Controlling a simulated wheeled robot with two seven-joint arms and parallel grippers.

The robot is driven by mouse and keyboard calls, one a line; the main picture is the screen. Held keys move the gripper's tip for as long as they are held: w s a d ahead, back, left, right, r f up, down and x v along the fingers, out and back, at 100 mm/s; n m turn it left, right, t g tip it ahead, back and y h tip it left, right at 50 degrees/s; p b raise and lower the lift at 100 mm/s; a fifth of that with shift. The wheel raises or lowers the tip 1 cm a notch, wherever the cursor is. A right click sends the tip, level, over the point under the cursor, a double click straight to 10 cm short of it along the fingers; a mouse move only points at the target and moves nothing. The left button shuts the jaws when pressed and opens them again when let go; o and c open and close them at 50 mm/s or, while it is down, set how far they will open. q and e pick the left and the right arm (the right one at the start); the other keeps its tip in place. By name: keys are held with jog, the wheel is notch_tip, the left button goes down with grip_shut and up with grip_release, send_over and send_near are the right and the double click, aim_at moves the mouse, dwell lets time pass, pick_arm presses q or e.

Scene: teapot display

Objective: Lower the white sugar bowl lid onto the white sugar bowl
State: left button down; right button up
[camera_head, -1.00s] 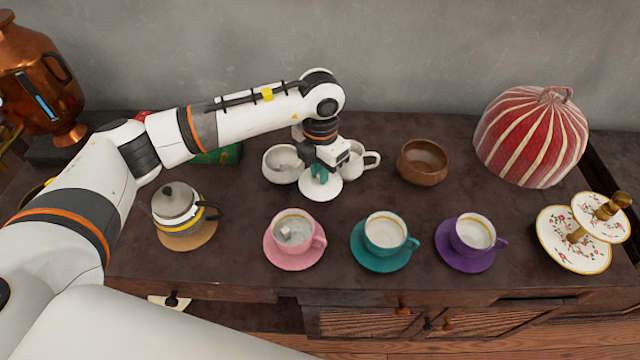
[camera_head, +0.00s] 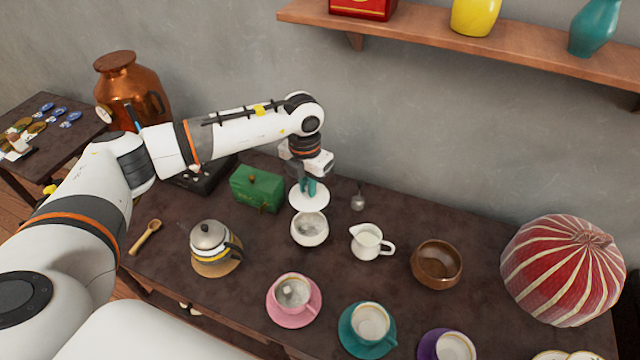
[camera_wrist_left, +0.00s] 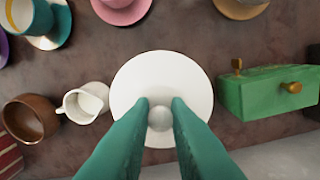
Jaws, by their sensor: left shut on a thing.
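My left gripper (camera_head: 308,187) points down and is shut on the knob of the white sugar bowl lid (camera_head: 309,201). In the head view the lid shows just above and behind the open white sugar bowl (camera_head: 309,236), overlapping its far rim in the picture. The exact gap between them is unclear. In the left wrist view the green fingers (camera_wrist_left: 160,112) hold the knob of the round lid (camera_wrist_left: 160,72), and the bowl is not visible there. My right gripper is not in view.
A green box (camera_head: 257,190) stands left of the bowl and a white creamer (camera_head: 366,243) right of it. A small silvery item (camera_head: 358,202) lies behind. A wooden bowl (camera_head: 437,265), a teapot (camera_head: 208,236) and a pink cup (camera_head: 292,292) stand around.

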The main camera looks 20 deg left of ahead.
aim_at(307, 193)
pick_arm(q)
jog(key=shift+a+f+b, duration=0.1)
jog(key=shift+f+b, duration=0.25)
jog(key=shift+f, duration=0.5)
jog(key=shift+f+b, duration=0.4)
jog(key=shift+b, duration=0.1)
jog(key=shift+f+b, duration=0.55)
jog(key=shift+f, duration=0.65)
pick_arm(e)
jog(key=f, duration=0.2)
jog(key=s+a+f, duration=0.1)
pick_arm(q)
jog(key=shift+b, duration=0.35)
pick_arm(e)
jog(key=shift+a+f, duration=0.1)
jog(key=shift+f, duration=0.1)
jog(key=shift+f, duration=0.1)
